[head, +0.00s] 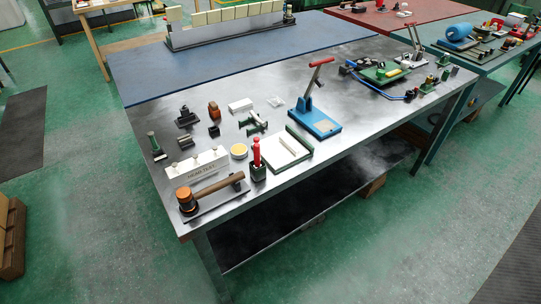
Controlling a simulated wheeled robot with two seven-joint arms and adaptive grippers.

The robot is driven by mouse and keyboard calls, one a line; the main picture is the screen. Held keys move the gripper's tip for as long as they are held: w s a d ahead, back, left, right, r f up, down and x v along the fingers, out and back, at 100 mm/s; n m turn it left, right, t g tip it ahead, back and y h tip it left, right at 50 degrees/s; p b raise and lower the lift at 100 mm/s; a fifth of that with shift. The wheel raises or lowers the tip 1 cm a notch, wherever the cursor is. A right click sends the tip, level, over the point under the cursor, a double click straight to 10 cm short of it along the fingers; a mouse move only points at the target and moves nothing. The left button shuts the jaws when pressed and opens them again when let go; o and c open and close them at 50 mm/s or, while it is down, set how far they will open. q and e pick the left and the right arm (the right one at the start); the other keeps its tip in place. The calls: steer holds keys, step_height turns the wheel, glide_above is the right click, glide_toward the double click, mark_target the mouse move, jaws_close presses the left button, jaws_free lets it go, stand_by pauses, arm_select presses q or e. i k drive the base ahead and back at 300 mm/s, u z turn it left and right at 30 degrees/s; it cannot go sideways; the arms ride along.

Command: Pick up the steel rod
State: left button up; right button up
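Neither of my grippers shows in the head view. I cannot single out the steel rod for certain at this size. A short, thin line lies on the pale green-edged tray (300,151) near the table's front edge, but I cannot tell whether it is a rod. Small dark and grey metal pieces (185,141) lie at the table's left end, too small to identify. All these things rest on the steel-topped table (350,140).
A red-handled tool (257,152) stands upright in a dark holder. A blue lever press (314,118) stands mid-table. The blue mat (220,70) behind is mostly clear.

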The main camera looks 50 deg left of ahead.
mark_target(289, 144)
steer(key=u, duration=1.4)
